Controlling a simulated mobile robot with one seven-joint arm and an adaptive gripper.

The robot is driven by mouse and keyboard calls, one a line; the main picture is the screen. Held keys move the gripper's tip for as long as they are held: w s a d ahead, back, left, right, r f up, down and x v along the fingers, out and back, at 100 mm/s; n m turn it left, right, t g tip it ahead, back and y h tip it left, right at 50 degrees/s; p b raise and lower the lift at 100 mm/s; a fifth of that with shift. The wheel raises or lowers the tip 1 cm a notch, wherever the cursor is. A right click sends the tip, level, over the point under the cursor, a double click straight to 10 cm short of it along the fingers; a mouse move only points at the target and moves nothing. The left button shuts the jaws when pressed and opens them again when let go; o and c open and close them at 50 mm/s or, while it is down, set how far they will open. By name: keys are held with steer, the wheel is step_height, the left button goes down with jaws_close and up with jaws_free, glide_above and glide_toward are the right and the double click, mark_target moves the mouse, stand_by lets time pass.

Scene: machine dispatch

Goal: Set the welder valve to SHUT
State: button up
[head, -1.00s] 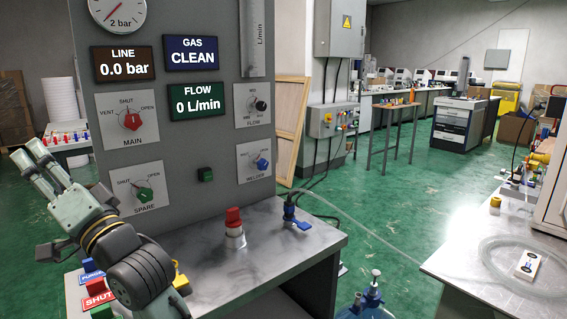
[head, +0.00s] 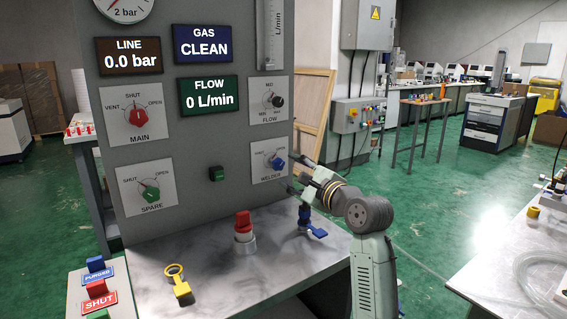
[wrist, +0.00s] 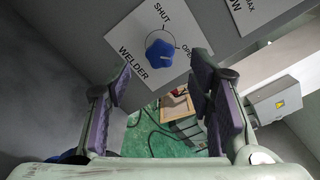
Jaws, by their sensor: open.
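The blue welder knob (head: 278,162) sits on its white plate (head: 260,172) at the lower right of the grey panel. In the wrist view the blue knob (wrist: 160,53) shows on the plate marked WELDER, SHUT and OPEN, with the plate turned at an angle. I cannot tell clearly which mark the knob points to. My gripper (head: 297,176) is open and empty, just right of the welder plate, with its fingers toward the panel. In the wrist view the open fingers of my gripper (wrist: 162,75) lie either side of the knob in the picture, apart from it.
Above the welder plate is the black flow knob (head: 278,101). The red main knob (head: 138,117) and green spare knob (head: 151,194) are further left. Below, a red-topped fitting (head: 243,225), a blue-handled fitting (head: 312,229) and a yellow tag (head: 178,282) are on the bench (head: 225,275).

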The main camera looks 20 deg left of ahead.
mark_target(280, 165)
steer(key=p+x, duration=0.1)
steer(key=x, duration=0.5)
steer(key=shift+w+a, duration=0.2)
steer(key=shift+a, duration=0.05)
jaws_close()
stand_by(0.3)
